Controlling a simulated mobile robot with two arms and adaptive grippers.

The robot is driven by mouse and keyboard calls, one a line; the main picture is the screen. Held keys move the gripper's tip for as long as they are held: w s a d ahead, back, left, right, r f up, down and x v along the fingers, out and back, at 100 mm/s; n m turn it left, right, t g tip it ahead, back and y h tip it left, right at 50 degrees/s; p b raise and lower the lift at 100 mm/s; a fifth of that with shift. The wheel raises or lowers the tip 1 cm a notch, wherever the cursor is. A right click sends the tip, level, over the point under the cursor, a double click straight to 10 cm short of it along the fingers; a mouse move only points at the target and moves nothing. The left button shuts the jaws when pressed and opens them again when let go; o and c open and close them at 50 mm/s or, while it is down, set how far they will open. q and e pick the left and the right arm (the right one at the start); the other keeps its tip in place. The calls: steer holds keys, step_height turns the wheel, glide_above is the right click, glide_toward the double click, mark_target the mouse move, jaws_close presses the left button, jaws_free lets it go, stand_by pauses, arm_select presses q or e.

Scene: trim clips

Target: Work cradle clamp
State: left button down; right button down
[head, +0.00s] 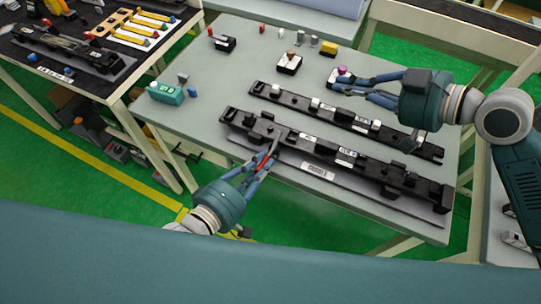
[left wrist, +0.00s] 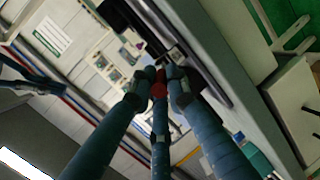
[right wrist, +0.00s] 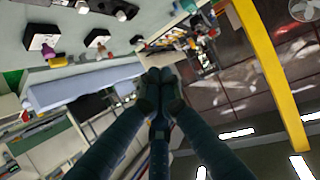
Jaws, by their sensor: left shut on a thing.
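A long black cradle (head: 400,178) with blocks and a clamp lies on a grey base plate on the table in the head view. My left gripper (head: 272,154) reaches over its near edge, left of the middle. Its fingers are shut on the red-handled clamp lever (head: 262,163); the red end also shows between the fingertips in the left wrist view (left wrist: 158,90). The fingers hide part of the lever. My right gripper (head: 338,88) is above the back of the table, apart from the cradle. In the right wrist view its fingertips (right wrist: 160,80) are together with nothing visible between them.
A second, slimmer black rail (head: 405,143) lies behind the cradle. A teal box (head: 166,93), a yellow block (head: 329,49) and small dark-based parts (head: 289,63) stand around the back and left. A pink knob (head: 342,70) is close to my right fingertips. Table surface at left is mostly clear.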

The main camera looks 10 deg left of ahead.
arm_select(q)
steer(key=shift+s+d+f, duration=0.1)
steer(key=shift+s+f, duration=0.1)
steer(key=shift+f, duration=0.1)
arm_select(e)
steer(key=s+a+f+n+g, duration=0.2)
steer(key=s+a+f+g, duration=0.35)
steer(key=s, duration=0.55)
steer(key=f+x, duration=0.1)
steer(key=x, duration=0.5)
steer(key=d+f+x, duration=0.1)
steer(key=x, duration=0.5)
steer(key=shift+s+f, duration=0.2)
steer(key=shift+f, duration=0.25)
